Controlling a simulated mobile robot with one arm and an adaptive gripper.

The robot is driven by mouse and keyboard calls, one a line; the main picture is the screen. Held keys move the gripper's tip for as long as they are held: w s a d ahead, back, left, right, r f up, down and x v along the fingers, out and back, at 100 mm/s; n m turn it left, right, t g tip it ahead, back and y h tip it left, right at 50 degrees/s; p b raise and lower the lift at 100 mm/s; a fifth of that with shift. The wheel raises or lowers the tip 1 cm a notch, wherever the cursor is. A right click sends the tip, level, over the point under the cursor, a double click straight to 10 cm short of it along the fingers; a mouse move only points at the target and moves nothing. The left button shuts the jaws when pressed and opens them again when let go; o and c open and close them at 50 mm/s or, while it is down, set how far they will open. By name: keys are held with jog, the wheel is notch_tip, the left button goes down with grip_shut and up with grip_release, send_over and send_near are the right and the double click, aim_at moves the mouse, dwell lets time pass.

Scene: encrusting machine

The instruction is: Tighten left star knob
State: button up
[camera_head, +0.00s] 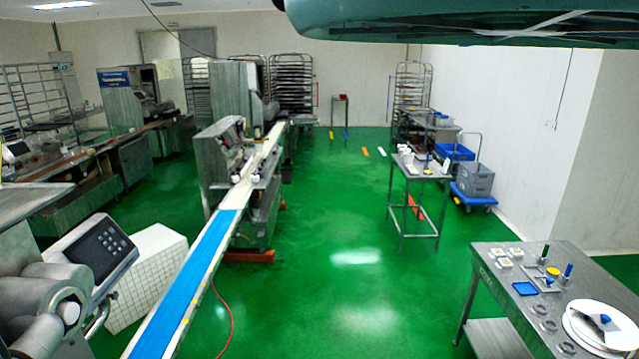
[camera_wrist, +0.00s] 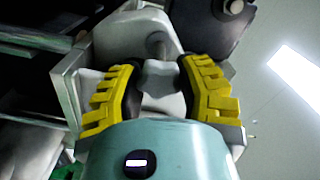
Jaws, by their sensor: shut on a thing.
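In the wrist view, my gripper (camera_wrist: 160,90) has its two yellow ridged fingers with dark inner pads on either side of a grey lobed part, and it is shut on this part. The part looks like the star knob (camera_wrist: 160,78); its far side and the places where the pads touch it are partly hidden. A grey metal housing (camera_wrist: 115,38) of the machine lies behind it. Which knob of the machine this is cannot be told from this view alone. The head view shows neither my gripper nor the knob clearly.
In the wrist view, a dark part with a pale round boss (camera_wrist: 235,8) sits close at upper right. In the head view, a control panel (camera_head: 98,247) and blue conveyor belt (camera_head: 200,270) stand at left. A steel table (camera_head: 490,262) stands at lower right. Green floor (camera_head: 340,200) is free between.

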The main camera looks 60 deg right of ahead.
jog(key=m, duration=0.3)
jog(key=shift+d+f+m, duration=0.1)
jog(key=shift+m, duration=2.1)
jog(key=o, duration=1.2)
